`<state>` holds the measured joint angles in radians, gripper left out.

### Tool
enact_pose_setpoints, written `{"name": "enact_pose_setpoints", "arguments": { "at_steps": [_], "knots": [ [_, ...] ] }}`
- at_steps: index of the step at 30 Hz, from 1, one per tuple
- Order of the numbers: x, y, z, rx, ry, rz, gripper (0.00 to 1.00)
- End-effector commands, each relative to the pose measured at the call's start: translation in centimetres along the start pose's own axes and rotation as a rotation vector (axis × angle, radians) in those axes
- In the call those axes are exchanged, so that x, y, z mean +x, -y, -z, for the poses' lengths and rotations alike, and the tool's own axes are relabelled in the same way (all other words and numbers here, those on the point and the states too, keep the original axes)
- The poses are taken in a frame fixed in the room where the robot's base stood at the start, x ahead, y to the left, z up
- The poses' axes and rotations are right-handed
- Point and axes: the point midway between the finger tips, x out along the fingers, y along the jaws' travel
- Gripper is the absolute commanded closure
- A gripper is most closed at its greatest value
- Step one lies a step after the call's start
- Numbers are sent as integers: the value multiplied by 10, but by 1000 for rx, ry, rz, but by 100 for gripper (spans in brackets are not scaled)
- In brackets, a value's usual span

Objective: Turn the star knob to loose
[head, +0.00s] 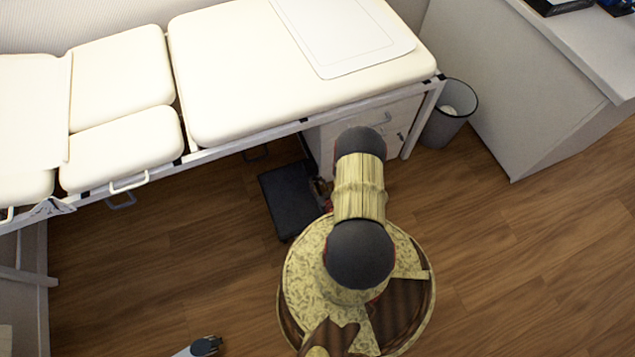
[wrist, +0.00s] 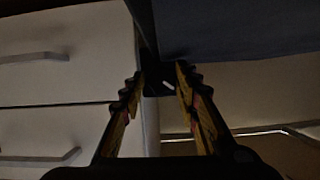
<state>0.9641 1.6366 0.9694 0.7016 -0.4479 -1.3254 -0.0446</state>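In the wrist view a small dark part with a short white mark (wrist: 167,85) lies between my fingertips. It may be the star knob, but it is too dark to make out its shape. My gripper (wrist: 161,72) has its two fingers apart, one on each side of this dark part. I cannot tell whether they touch it. In the head view my gripper is mostly hidden behind my arm, low beside the dark padded block (head: 289,200) under the couch. The knob cannot be made out there.
A dark panel (wrist: 235,28) fills the upper right of the wrist view. Pale drawers with handles (wrist: 65,80) stand close on the left. The cream couch (head: 240,75) is above. A waste bin (head: 447,115) stands at right. Wooden floor (head: 530,235) is clear to the right.

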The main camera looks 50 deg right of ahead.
Motion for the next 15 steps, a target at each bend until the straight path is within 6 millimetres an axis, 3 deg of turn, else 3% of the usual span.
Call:
{"name": "enact_pose_setpoints", "arguments": {
  "at_steps": [8,15],
  "knots": [
    [0,0,0,0,-1,1,52],
    [0,0,1,0,-1,1,52]
  ]
}}
